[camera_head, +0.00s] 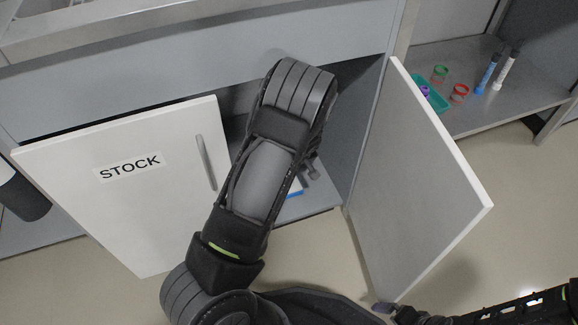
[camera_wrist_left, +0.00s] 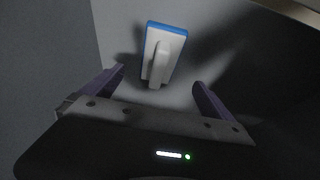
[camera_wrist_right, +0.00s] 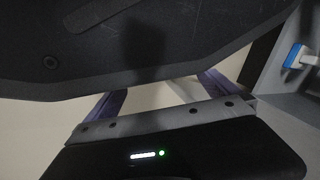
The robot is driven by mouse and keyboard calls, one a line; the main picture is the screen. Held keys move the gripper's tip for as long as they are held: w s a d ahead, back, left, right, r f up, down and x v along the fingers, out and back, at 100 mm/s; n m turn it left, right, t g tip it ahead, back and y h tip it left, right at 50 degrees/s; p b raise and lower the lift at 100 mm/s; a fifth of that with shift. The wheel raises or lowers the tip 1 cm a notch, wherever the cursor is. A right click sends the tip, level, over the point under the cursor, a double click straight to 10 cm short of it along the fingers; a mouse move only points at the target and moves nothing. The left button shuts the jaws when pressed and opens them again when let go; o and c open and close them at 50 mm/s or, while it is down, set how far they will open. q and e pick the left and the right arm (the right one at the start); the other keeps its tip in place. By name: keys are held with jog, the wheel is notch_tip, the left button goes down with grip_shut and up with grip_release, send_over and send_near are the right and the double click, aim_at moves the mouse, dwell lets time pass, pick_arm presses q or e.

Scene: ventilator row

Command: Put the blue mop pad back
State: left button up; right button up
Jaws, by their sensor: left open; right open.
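The blue mop pad (camera_wrist_left: 180,29) shows in the left wrist view as a blue edge under a pale block with a raised light grip (camera_wrist_left: 158,66). It is inside the cabinet; a sliver of blue (camera_head: 295,194) shows past my left arm in the head view. My left gripper (camera_wrist_left: 158,80) is open, its fingers apart on either side of the view of the grip; contact cannot be told. My arm hides this gripper in the head view.
The white STOCK door (camera_head: 130,215) stands left of my left arm, and another open door (camera_head: 415,190) stands right. A steel shelf (camera_head: 480,115) at right holds a teal tray (camera_head: 432,98), coloured rings and two tubes. Floor (camera_head: 525,215) is clear at right.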

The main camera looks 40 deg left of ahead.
dwell(0.8)
pick_arm(q)
jog(key=s+d+f+m+h, duration=0.2)
jog(key=s+d+f, duration=0.25)
jog(key=d, duration=0.25)
jog(key=s+d+f+m+h, duration=0.2)
jog(key=s+d+f, duration=0.2)
jog(key=s+d, duration=0.3)
jog(key=s+d+m+h, duration=0.1)
jog(key=s+d+m, duration=0.1)
jog(key=s+d, duration=0.3)
jog(key=s+d+r+m+h, duration=0.1)
jog(key=s+d+m+h, duration=0.1)
jog(key=s+d, duration=0.4)
jog(key=d, duration=0.4)
jog(key=shift+d+r+m+g+h, duration=0.2)
jog(key=shift+d+m+g+h, duration=0.1)
jog(key=shift+d+g, duration=0.1)
jog(key=shift+c, duration=0.5)
